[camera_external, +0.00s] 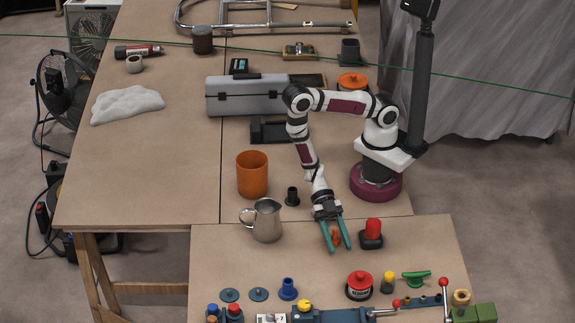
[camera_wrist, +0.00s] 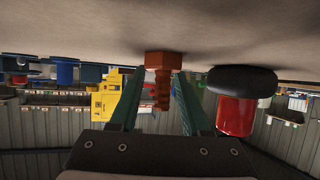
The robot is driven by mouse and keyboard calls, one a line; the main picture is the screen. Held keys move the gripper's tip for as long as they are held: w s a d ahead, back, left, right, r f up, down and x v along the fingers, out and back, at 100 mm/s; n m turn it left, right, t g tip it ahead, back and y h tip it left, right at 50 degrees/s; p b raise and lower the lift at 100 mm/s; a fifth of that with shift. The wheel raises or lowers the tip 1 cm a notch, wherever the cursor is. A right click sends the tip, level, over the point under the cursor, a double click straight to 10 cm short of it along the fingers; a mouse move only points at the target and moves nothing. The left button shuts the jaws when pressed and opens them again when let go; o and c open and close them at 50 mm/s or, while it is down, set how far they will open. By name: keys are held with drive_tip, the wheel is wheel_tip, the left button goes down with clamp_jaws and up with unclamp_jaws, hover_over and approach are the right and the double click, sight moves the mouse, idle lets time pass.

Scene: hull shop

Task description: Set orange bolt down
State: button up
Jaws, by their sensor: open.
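The orange bolt (camera_external: 336,238) is on the near tabletop, between the fingers of my gripper (camera_external: 335,236). In the wrist view, which shows the tabletop along the top, the bolt (camera_wrist: 162,62) has its hex head against the board and its threaded shank pointing away from it. My gripper (camera_wrist: 160,95) is open, with one green finger on each side of the bolt. A gap shows beside the shank, but I cannot tell whether either fingertip touches the head.
A red-capped dark-based object (camera_external: 372,232) stands close to the right of my gripper. A metal pitcher (camera_external: 266,220), a small black part (camera_external: 292,196) and an orange cup (camera_external: 252,174) are to the left. Several parts and a blue vise (camera_external: 345,315) line the front.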

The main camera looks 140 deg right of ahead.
drive_tip(key=shift+d+r, duration=0.2)
drive_tip(key=shift+r, duration=0.1)
drive_tip(key=v, duration=1.1)
drive_tip(key=shift+s+d+r, duration=0.1)
drive_tip(key=shift+s+d, duration=0.05)
drive_tip(key=shift+s, duration=0.1)
